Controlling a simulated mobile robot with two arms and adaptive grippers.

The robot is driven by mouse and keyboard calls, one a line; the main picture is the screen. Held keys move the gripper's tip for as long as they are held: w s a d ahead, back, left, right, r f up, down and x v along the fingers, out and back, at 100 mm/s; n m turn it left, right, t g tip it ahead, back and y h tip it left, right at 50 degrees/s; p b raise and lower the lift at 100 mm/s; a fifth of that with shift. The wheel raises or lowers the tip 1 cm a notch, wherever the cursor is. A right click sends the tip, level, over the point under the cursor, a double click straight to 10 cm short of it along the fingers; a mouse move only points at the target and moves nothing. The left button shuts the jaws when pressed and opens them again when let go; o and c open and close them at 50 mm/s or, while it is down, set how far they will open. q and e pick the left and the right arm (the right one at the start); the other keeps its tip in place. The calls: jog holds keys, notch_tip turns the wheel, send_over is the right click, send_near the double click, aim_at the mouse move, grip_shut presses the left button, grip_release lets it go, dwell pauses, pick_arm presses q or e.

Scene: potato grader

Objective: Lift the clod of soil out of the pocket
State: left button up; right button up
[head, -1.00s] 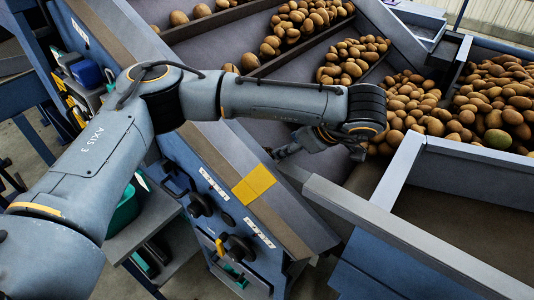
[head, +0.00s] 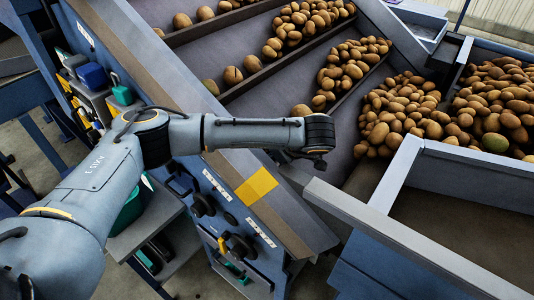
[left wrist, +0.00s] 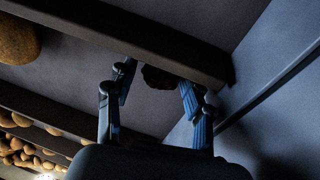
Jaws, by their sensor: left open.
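The clod of soil (left wrist: 159,78) shows in the left wrist view as a dark, rough lump, partly in shadow, beside a dark cross bar (left wrist: 130,40). My left gripper (left wrist: 157,84) is open, with one blue-ribbed finger on each side of the clod; I cannot tell whether either finger touches it. In the head view my left wrist (head: 319,135) is over the lower end of the sloping deck, and its fingers and the clod are hidden. The pocket appears as the grey floor (left wrist: 150,112) between two bars, beside a side wall (left wrist: 262,75). My right gripper is not in view.
Potatoes (head: 350,65) lie in lanes between dark bars on the deck (head: 215,50). More potatoes fill the bins at right (head: 495,95). A raised grey rim (head: 390,235) stands right of my wrist. A yellow patch (head: 256,187) marks the near frame.

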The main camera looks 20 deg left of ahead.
pick_arm(q)
jog(key=c, duration=0.9)
jog(key=shift+r, duration=0.15)
jog(key=shift+c, duration=0.2)
